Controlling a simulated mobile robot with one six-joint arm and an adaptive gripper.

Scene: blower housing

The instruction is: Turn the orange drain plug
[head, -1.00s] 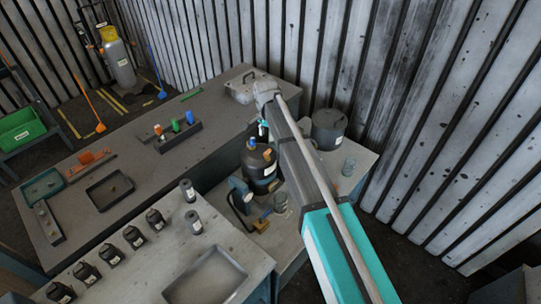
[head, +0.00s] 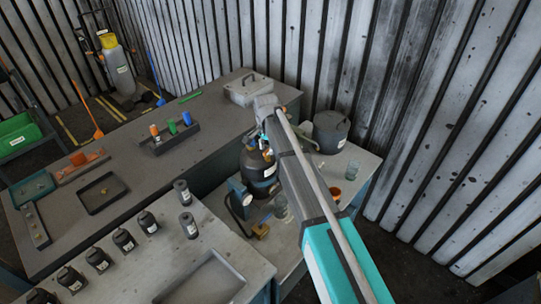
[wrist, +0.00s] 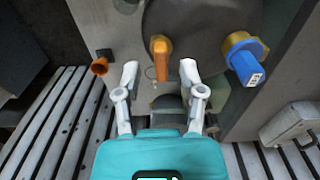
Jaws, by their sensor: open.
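An orange plug with a bar-like grip (wrist: 160,66) sticks out from a dark round housing in the wrist view. My gripper (wrist: 159,76) is open, with one white finger on each side of the bar and gaps on both sides. I cannot tell how deep the fingers are relative to the bar. A blue-handled fitting with an orange-yellow collar (wrist: 243,60) is to the right of the plug. In the head view the dark housing (head: 247,161) stands on the bench, and my arm hides part of it and most of the gripper.
A small orange cup-shaped part (wrist: 99,67) is left of the plug in the wrist view. Several black bottles (head: 123,240) stand front left. A corrugated wall closes the back.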

